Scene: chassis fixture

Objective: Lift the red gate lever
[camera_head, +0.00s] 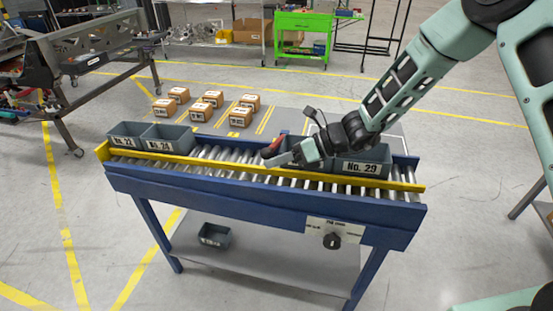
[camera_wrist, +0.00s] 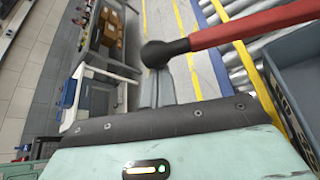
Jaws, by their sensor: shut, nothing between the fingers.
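The red gate lever (camera_head: 272,148) is at the middle of the roller conveyor, small and partly hidden by my gripper (camera_head: 272,160) in the head view. In the wrist view, the lever's red rod (camera_wrist: 255,25) runs from the upper right to a round black knob (camera_wrist: 165,51). My gripper (camera_wrist: 155,82) is shut and empty, its fingers close together. The fingertips appear right by the knob, which covers part of their far end; I cannot tell if they touch. The lever is not between the fingers.
The conveyor (camera_head: 240,186) has a yellow front rail. A grey bin No. 29 (camera_head: 362,168) sits to the right of my gripper, and two grey bins (camera_head: 168,138) sit at the left end. Several cardboard boxes (camera_head: 240,116) lie behind. The rollers left of the lever are clear.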

